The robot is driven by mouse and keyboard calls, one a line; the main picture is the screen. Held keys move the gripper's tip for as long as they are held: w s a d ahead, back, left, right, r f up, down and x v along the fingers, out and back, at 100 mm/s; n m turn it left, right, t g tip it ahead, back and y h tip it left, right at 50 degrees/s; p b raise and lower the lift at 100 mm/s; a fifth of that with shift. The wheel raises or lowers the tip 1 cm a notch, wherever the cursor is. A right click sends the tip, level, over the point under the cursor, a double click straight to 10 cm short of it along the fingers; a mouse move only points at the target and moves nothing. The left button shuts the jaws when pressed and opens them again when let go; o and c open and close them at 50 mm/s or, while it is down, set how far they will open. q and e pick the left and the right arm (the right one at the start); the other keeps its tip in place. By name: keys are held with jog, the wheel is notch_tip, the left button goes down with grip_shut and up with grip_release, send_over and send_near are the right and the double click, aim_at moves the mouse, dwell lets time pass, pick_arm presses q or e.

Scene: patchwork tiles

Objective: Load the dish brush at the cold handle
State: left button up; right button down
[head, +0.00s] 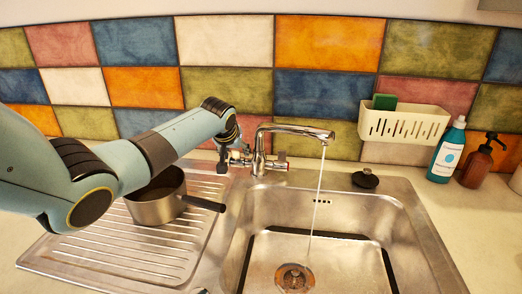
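The chrome tap (262,150) stands behind the sink, and a thin stream of water runs from its spout into the basin. A handle with a red mark (281,162) is on the tap's right side. The left-side handle (238,158) is partly hidden; I take it for the cold one. My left arm reaches in from the left, and my dark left gripper (223,158) points down beside that left handle. Contact and finger opening are too small to tell. I cannot make out a dish brush. My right gripper is out of view.
A saucepan (158,208) stands on the ribbed drainboard (110,250) below my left arm. A black stopper (365,179) lies behind the sink basin (345,228). At right are a cream caddy (404,124) with a green sponge (384,101), a teal bottle (447,150) and a brown pump bottle (477,162).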

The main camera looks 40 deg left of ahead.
pick_arm(q)
jog(key=shift+r, duration=0.1)
jog(key=v, duration=1.2)
